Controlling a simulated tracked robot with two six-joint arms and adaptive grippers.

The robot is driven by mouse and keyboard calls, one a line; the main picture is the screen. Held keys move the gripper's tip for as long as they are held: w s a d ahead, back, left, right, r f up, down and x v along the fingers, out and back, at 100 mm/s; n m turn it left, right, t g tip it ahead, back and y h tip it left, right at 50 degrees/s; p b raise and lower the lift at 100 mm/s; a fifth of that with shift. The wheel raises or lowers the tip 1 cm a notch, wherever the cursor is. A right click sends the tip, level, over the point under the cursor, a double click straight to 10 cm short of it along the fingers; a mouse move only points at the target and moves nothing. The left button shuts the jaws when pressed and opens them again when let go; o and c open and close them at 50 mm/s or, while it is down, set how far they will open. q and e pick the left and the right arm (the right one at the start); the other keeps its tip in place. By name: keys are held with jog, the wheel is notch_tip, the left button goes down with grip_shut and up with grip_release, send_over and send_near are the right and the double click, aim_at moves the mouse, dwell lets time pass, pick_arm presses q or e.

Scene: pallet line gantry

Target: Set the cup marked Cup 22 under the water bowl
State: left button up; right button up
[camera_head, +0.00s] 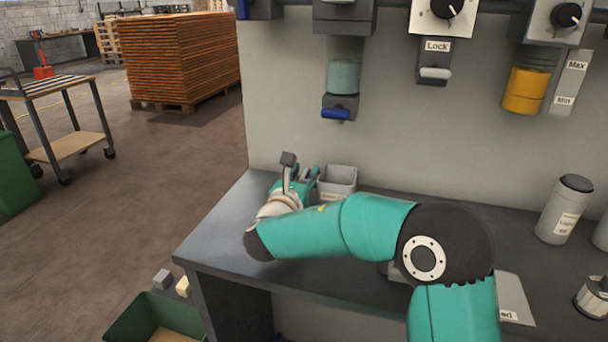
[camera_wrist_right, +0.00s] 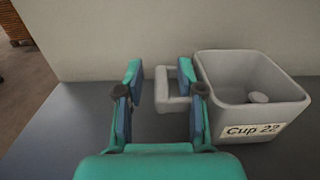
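The grey square cup labelled Cup 22 (camera_wrist_right: 232,93) stands upright on the bench at right in the right wrist view, with a small pale round lump inside. In the head view the cup (camera_head: 338,177) is near the back wall, partly hidden by my arm. My right gripper (camera_wrist_right: 160,80) is open, with the cup's handle (camera_wrist_right: 172,103) showing between its fingers; I cannot tell whether they touch. In the head view my right gripper (camera_head: 302,184) is left of the cup. The water bowl (camera_head: 343,76) hangs on the wall above, over a blue tap. My left gripper is not in view.
The dark bench (camera_head: 225,235) has free room at its left end. A lidded grey canister (camera_head: 564,212) stands at right. A yellow container (camera_head: 526,88) and a Lock lever (camera_head: 434,73) are on the wall. A green bin (camera_head: 130,318) is below the bench's left end.

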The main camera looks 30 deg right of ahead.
jog(key=v, duration=1.2)
jog(key=shift+p, duration=0.35)
